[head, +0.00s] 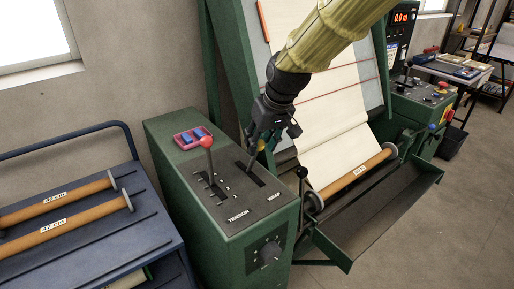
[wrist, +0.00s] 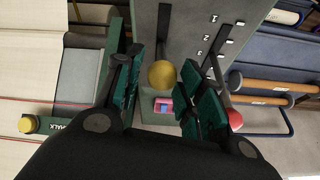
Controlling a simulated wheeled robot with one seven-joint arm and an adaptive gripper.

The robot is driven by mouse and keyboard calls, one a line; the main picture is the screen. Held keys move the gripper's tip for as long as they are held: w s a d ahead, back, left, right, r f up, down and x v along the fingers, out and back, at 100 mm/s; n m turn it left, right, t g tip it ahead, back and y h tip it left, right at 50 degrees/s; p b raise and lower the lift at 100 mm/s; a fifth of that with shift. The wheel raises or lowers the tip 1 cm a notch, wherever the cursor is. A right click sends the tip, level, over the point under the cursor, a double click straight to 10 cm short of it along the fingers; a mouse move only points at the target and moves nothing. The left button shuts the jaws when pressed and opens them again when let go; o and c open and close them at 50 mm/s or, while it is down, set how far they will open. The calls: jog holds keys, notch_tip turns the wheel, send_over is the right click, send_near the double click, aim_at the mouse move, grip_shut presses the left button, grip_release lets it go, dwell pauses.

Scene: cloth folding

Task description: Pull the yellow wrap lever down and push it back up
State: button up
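The yellow wrap lever's round knob (wrist: 161,74) shows in the wrist view between the two fingers of my gripper (wrist: 163,88), with a visible gap on each side. The gripper is open around the knob. In the head view my gripper (head: 268,132) hangs over the WRAP slot of the green control box (head: 240,238), and the lever's dark shaft (head: 251,162) rises from that slot. The knob is mostly hidden by the gripper in the head view.
The red-knobbed tension lever (head: 207,142) stands left of the wrap lever; its knob also shows close to the right finger in the wrist view (wrist: 235,120). A pink tray (head: 194,138) with blue items sits on the box. A blue cart (head: 100,225) stands left.

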aim_at(252, 161)
jog(key=shift+x, duration=1.95)
jog(key=shift+s, duration=0.15)
jog(key=shift+c, duration=0.3)
jog(key=shift+a, duration=0.1)
grip_shut()
